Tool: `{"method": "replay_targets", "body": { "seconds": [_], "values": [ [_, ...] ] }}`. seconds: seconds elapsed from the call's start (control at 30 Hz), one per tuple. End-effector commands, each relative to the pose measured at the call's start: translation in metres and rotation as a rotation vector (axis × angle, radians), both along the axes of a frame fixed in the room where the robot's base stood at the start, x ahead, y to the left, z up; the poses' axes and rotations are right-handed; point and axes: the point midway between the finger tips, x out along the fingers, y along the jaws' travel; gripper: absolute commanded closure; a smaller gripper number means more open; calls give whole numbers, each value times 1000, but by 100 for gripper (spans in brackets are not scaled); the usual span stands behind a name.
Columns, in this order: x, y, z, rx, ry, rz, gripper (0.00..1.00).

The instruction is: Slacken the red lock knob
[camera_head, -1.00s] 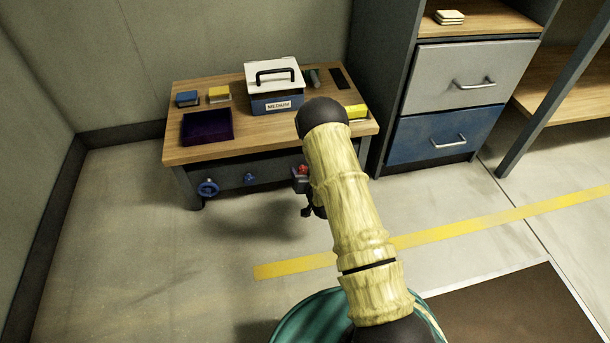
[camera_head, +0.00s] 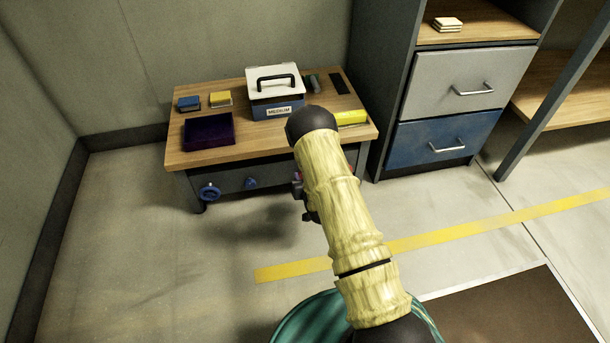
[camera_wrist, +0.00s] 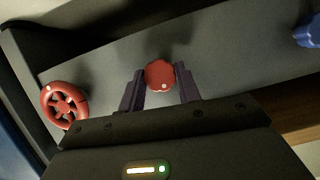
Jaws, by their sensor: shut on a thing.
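In the wrist view the red lock knob (camera_wrist: 160,75), a small scalloped disc with a pale dot near its lower edge, sits on the grey front panel of the bench. My gripper (camera_wrist: 160,84) has its two dark fingers on either side of the knob, shut on it. In the head view my arm hides the knob, and only a dark part of my gripper (camera_head: 301,190) shows left of the arm.
A red handwheel (camera_wrist: 65,105) is left of the knob in the wrist view, and a blue knob (camera_wrist: 308,32) at upper right. The bench (camera_head: 240,155) holds a MEDIUM box (camera_head: 276,98), a dark tray (camera_head: 208,131) and small blocks. A drawer cabinet (camera_head: 455,85) stands at right.

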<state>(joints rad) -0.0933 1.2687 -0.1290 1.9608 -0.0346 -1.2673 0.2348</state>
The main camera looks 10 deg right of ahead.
Motion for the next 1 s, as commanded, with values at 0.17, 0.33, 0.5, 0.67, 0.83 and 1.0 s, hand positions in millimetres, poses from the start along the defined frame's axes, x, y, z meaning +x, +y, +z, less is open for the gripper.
{"method": "replay_targets", "body": {
  "seconds": [0.17,0.33,0.5,0.67,0.83,1.0],
  "values": [
    [0,3,4,-139,1,2,89],
    [0,4,3,-296,2,4,89],
    [-1,5,1,-459,2,4,89],
    [0,6,0,-611,1,4,89],
    [0,7,-1,-773,0,4,89],
    [0,8,-4,-935,0,3,89]
  ]
}}
